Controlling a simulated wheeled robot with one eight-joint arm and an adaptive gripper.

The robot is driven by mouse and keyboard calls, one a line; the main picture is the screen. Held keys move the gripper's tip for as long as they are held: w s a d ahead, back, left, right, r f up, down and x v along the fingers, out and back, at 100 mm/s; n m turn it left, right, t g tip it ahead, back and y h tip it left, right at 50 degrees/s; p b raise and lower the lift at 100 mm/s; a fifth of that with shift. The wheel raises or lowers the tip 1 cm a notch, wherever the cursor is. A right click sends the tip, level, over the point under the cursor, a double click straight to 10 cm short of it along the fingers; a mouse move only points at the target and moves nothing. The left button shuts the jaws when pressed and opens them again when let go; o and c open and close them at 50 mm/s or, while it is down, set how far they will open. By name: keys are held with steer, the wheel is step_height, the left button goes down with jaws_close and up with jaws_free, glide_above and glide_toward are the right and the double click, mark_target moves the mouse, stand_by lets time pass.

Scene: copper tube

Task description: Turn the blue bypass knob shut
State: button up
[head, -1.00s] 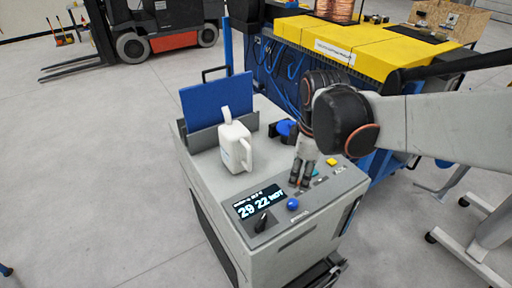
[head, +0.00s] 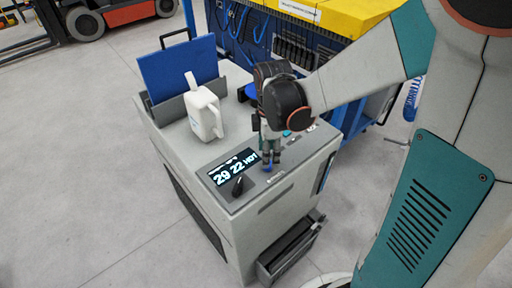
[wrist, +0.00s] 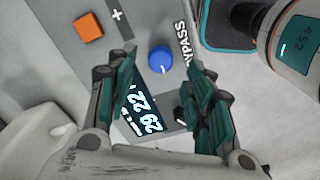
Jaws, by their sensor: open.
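The blue bypass knob (wrist: 159,57) sits on the grey panel in the wrist view, beside the BYPASS lettering (wrist: 186,43). A small pale mark shows near its lower edge. My gripper (wrist: 160,63) is open, with one finger on each side of the knob in this view. I see no contact between fingers and knob; the height above the panel is hard to judge. In the head view my gripper (head: 270,162) points down over the cart's control panel, and its fingers mostly hide the knob.
The lit display (head: 234,168) and a black knob (head: 238,186) are left of my gripper.

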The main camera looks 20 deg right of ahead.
steer(key=shift+f+b, duration=0.6)
steer(key=shift+f, duration=1.75)
steer(key=c, duration=1.1)
